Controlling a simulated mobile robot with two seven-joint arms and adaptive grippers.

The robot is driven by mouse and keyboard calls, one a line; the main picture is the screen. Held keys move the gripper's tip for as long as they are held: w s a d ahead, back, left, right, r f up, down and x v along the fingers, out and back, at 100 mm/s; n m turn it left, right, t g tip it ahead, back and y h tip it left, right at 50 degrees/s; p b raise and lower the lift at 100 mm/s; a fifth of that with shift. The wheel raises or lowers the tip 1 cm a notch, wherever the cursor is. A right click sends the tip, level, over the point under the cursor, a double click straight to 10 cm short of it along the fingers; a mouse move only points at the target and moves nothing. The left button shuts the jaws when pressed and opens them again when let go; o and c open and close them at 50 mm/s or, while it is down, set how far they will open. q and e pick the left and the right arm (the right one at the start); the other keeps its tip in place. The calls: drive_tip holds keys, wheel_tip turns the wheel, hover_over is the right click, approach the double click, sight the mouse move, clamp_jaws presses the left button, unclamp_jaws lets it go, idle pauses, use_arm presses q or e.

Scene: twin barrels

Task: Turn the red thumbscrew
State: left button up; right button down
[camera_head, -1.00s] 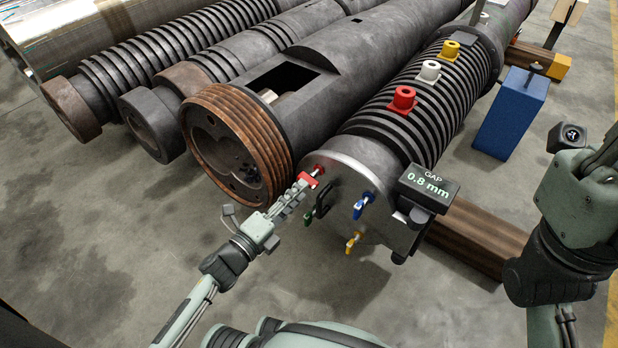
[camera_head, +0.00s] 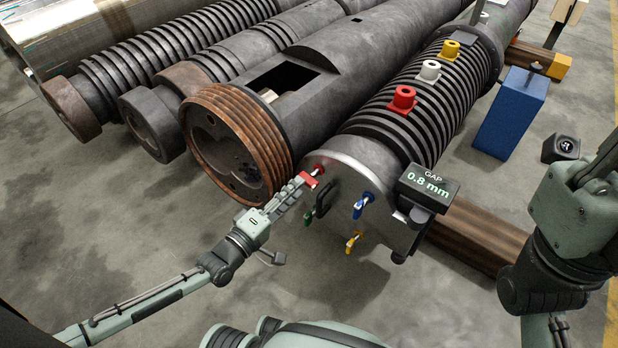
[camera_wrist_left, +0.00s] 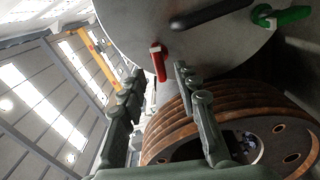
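The red thumbscrew (camera_head: 309,179) sits near the upper left of the round end plate (camera_head: 340,205) of the ribbed barrel. In the left wrist view the thumbscrew (camera_wrist_left: 158,62) is an upright red tab between and just beyond my left fingertips. My left gripper (camera_head: 297,188) reaches it from the lower left, with its fingers apart on either side. The left gripper (camera_wrist_left: 157,78) shows a clear gap around the tab, with no grip visible. The display (camera_head: 428,187) reads GAP 0.8 mm. My right arm is at the right edge; its gripper is not in view.
Green (camera_head: 308,216), blue (camera_head: 362,206) and yellow (camera_head: 353,241) thumbscrews and a black handle (camera_head: 323,197) are on the same plate. A rusty-ended barrel (camera_head: 235,150) lies close on the left. A wooden beam (camera_head: 478,238) is at right; the front floor is open.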

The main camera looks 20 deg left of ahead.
sight(306, 177)
use_arm(q)
drive_tip(key=shift+b+x, duration=0.6)
drive_tip(key=shift+x, duration=1.9)
clamp_jaws()
